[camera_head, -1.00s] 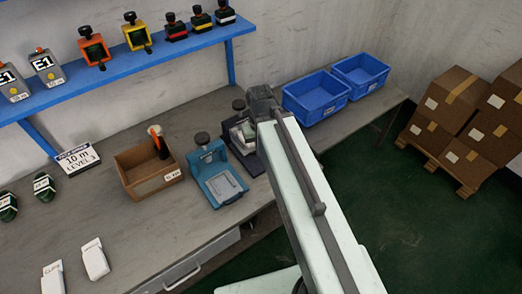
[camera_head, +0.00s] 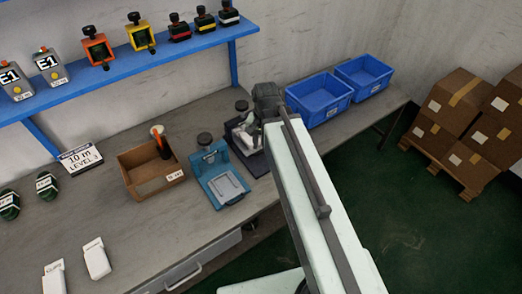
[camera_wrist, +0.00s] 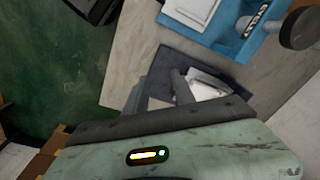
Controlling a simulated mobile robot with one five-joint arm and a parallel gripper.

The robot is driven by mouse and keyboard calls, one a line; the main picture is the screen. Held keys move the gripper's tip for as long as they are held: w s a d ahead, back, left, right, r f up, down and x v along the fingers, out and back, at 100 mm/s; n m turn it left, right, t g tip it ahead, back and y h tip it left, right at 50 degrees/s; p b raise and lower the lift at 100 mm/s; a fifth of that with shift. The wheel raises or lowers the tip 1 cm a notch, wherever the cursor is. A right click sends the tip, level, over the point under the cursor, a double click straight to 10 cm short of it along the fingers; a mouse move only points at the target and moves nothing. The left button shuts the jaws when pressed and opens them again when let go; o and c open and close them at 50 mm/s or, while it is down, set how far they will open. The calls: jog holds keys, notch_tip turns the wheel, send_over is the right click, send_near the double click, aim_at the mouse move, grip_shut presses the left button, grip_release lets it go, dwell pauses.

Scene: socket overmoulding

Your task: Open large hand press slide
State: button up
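A dark hand press (camera_head: 240,133) with a pale block on it stands on the bench, partly hidden behind my arm; I cannot tell for sure that it is the large one. Its dark base (camera_wrist: 205,60) and pale part (camera_wrist: 203,88) show in the wrist view. A blue hand press (camera_head: 222,185) with a black knob stands to its left; it shows at the top of the wrist view (camera_wrist: 232,38). My gripper (camera_wrist: 158,88) has its two grey fingers apart, over or beside the dark press's near edge. Whether they touch it is unclear.
A wooden box (camera_head: 148,183) with an orange-handled tool stands left of the blue press. Blue bins (camera_head: 320,112) stand to the right. A blue shelf (camera_head: 130,63) with several devices hangs above. Stacked cartons (camera_head: 455,105) stand on the floor at right. The front bench left of the presses is partly clear.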

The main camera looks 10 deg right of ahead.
jog(key=w+f+m+b, duration=0.4)
jog(key=w+f+m, duration=0.1)
jog(key=w+m, duration=0.15)
jog(key=t+b, duration=0.1)
jog(key=b, duration=1)
send_near(262, 149)
jog(key=shift+m+y, duration=0.3)
jog(key=shift+m, duration=0.05)
jog(key=f, duration=0.1)
jog(key=s+f, duration=0.1)
jog(key=f, duration=0.1)
jog(key=s+a+f, duration=0.1)
jog(key=f, duration=0.1)
jog(key=shift+f, duration=0.15)
grip_shut()
jog(key=shift+d, duration=0.1)
